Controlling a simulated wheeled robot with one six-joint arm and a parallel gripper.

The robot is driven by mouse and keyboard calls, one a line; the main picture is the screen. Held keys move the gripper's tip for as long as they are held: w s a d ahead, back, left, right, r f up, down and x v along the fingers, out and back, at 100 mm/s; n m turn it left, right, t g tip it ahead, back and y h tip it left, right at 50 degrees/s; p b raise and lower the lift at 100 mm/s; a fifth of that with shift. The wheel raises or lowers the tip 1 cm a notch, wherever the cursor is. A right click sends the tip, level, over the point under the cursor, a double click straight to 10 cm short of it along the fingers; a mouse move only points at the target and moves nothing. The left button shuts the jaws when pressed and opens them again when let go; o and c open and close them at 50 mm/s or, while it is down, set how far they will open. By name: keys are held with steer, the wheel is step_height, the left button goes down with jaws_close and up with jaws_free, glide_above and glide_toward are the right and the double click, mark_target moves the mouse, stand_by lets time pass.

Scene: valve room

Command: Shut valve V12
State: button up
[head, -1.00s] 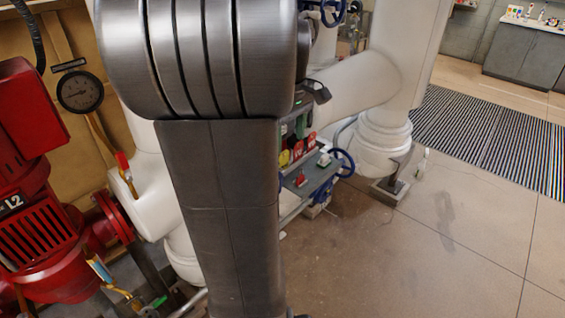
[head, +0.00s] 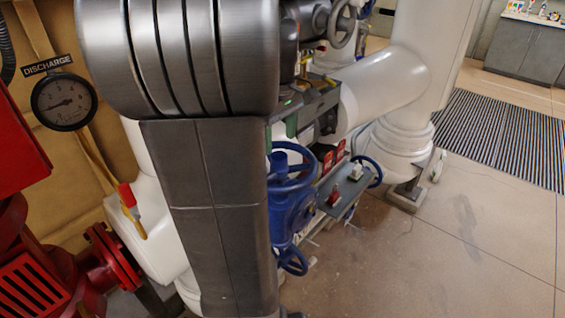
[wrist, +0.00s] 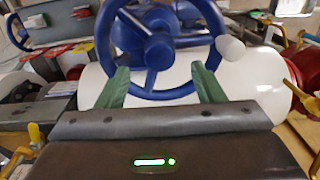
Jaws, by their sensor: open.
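A blue valve (head: 291,213) with a spoked blue handwheel shows just right of my arm in the head view. A blue handwheel (wrist: 150,48) with a pale knob (wrist: 230,48) on its rim fills the top middle of the wrist view. I see no readable V12 label on either. My gripper (wrist: 160,70) is open, its two green fingers apart and pointing at the lower part of the wheel. Nothing is held between them. Whether the fingertips touch the rim, I cannot tell. In the head view my arm hides part of the valve.
A large white pipe (head: 385,90) runs behind the valve. A grey panel with red and white levers (head: 343,192) stands to its right. Red machinery (head: 40,265) and a discharge gauge (head: 65,101) are at the left.

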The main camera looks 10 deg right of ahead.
steer(key=n+p, duration=0.1)
steer(key=n, duration=0.2)
steer(key=shift+r+n+p, duration=0.1)
steer(key=shift+n+p, duration=0.2)
steer(key=shift+n, duration=0.1)
steer(key=n+p, duration=0.1)
steer(key=n, duration=0.2)
steer(key=shift+n, duration=0.4)
steer(key=n+p, duration=0.1)
steer(key=n, duration=0.3)
steer(key=shift+n, duration=0.4)
steer(key=n+p, duration=0.1)
steer(key=n, duration=0.2)
steer(key=shift+n, duration=0.3)
